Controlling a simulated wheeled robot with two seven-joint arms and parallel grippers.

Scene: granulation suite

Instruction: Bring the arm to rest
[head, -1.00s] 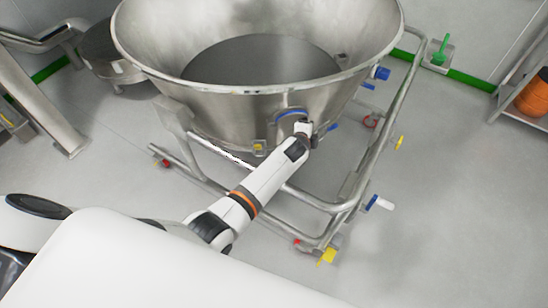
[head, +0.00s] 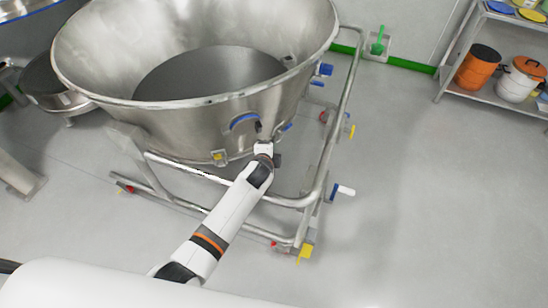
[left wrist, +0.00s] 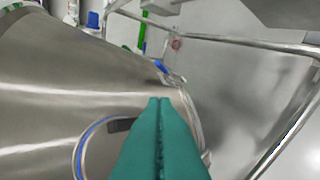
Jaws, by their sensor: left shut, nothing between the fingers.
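My left arm (head: 228,215) comes in from the lower left of the head view and reaches to the lower front wall of a big steel bowl (head: 185,115). Its white wrist end is just below and right of a blue-edged loop on the wall; the fingertips are not clear there. In the left wrist view my left gripper (left wrist: 159,102) shows as two teal fingers pressed together, with nothing between them. The bowl's curved wall (left wrist: 50,105) lies close beside them; I cannot tell whether they touch it. My right gripper is not in view.
A tubular steel frame (head: 340,120) on casters carries the bowl and runs around the arm's end. The blue-edged loop (head: 243,121) is close to the wrist. A shelf with an orange drum (head: 478,68) stands at the upper right. The floor (head: 430,210) at right is clear.

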